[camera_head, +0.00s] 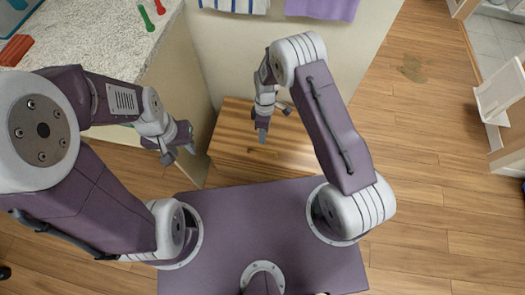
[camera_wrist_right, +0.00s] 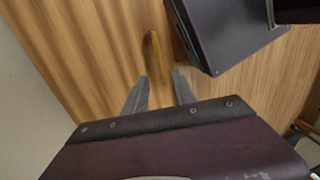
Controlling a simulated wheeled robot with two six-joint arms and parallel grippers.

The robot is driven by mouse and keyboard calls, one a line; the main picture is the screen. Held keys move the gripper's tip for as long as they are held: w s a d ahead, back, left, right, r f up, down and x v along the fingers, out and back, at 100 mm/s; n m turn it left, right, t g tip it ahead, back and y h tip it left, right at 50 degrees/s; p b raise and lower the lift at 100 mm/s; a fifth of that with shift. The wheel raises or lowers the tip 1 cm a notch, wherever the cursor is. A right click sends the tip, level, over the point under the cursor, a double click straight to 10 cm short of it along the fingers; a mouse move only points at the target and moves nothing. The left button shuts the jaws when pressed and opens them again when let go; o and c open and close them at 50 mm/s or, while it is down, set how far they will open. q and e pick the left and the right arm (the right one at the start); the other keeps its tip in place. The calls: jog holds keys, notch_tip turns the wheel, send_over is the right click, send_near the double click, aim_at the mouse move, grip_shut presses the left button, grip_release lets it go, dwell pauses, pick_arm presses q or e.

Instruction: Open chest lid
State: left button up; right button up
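The wooden chest (camera_head: 232,143) stands below the white wall, its closed lid facing up in the head view. A small brass-coloured handle (camera_head: 262,153) is on the lid; it also shows as a bar (camera_wrist_right: 157,56) in the right wrist view. My right gripper (camera_head: 273,122) is over the lid. In the right wrist view its two fingers (camera_wrist_right: 160,76) are apart, with the handle's near end between them in the picture; contact cannot be told. My left gripper (camera_head: 179,156) is left of the chest, its fingers apart and empty.
A speckled counter (camera_head: 92,40) with a red box (camera_head: 16,50) and small green and red items is at upper left. Towels (camera_head: 322,8) hang at the top. Wooden floor (camera_head: 430,150) is open to the right, with a white object (camera_head: 500,92) at the far right.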

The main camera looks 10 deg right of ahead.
aim_at(262, 151)
jog(key=f+b, duration=0.1)
jog(key=f, duration=0.2)
jog(key=s+f, duration=0.1)
jog(key=f, duration=0.1)
jog(key=f+b, duration=0.1)
jog(key=f, duration=0.2)
jog(key=shift+s+a+f+b, duration=0.25)
jog(key=shift+s+f+b, duration=0.05)
jog(key=shift+s, duration=0.05)
grip_shut()
dwell(0.9)
